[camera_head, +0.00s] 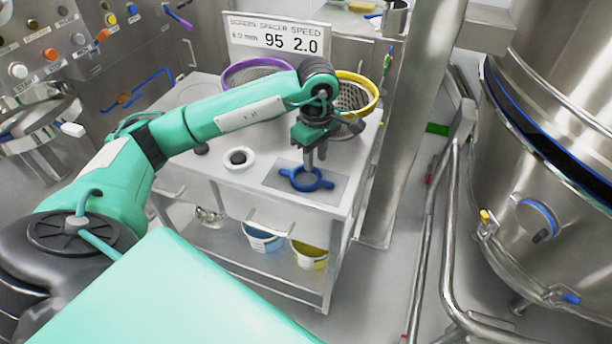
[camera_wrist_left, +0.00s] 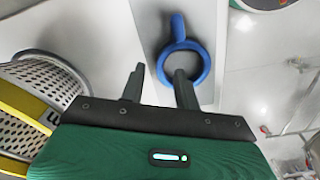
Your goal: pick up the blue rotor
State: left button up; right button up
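The blue rotor (camera_head: 305,187) is a ring with short arms sticking out. It lies flat on a grey mat (camera_head: 335,193) at the front right of the trolley top. In the left wrist view the rotor (camera_wrist_left: 179,30) shows as a ring with one arm pointing up the picture. My left gripper (camera_head: 315,157) is right over the rotor, fingers pointing down. Contact cannot be told. My right gripper is not in view.
A purple-rimmed sieve (camera_head: 228,78) and a yellow-rimmed sieve (camera_head: 373,92) stand at the back of the trolley. A white ring (camera_head: 248,164) lies left of the mat. Blue (camera_head: 263,240) and yellow (camera_head: 310,260) tubs stand on the lower shelf. A steel post (camera_head: 400,150) rises at right.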

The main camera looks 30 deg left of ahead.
pick_arm(q)
jog(key=shift+f, duration=1.35)
grip_shut()
jog(key=shift+r, duration=0.2)
